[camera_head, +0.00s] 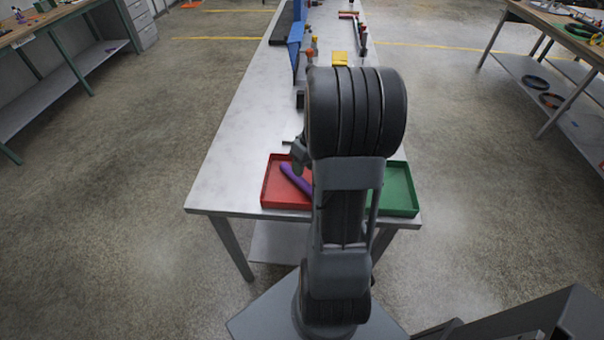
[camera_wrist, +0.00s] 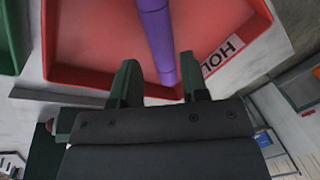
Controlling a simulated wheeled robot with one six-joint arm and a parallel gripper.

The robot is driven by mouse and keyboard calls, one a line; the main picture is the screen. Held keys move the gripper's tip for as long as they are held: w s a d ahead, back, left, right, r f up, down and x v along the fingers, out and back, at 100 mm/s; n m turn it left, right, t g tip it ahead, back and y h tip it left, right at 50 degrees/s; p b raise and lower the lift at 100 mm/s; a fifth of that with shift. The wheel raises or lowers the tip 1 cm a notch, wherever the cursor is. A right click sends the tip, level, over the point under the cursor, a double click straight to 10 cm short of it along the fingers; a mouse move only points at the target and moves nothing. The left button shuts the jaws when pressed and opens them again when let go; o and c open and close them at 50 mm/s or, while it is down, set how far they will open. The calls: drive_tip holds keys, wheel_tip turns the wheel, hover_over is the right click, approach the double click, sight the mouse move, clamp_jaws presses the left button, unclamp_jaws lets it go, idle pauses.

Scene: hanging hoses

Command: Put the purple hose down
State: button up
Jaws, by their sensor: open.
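The purple hose (camera_head: 296,180) lies in the red tray (camera_head: 265,188) on the metal table, partly hidden behind my arm in the head view. In the wrist view the hose (camera_wrist: 158,38) runs down the red tray (camera_wrist: 90,50), and its near end lies between and just beyond my fingertips. My gripper (camera_wrist: 158,75) is open, with a finger on each side of the hose's end and a gap on both sides. In the head view my arm hides most of the gripper.
A green tray (camera_head: 401,190) stands right of the red one, partly behind my arm. A blue panel (camera_head: 296,45) and a yellow block (camera_head: 340,59) stand farther back on the table (camera_head: 235,150). The table's left side is clear.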

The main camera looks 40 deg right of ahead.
drive_tip(key=w+v, duration=0.1)
drive_tip(key=v, duration=0.6)
drive_tip(key=s+a+r+t+h, duration=0.1)
drive_tip(key=s+a, duration=0.2)
drive_tip(key=a, duration=0.7)
drive_tip(key=s+a+r+t+h, duration=0.1)
drive_tip(key=s+a, duration=0.3)
drive_tip(key=a, duration=0.7)
drive_tip(key=shift+r, duration=0.85)
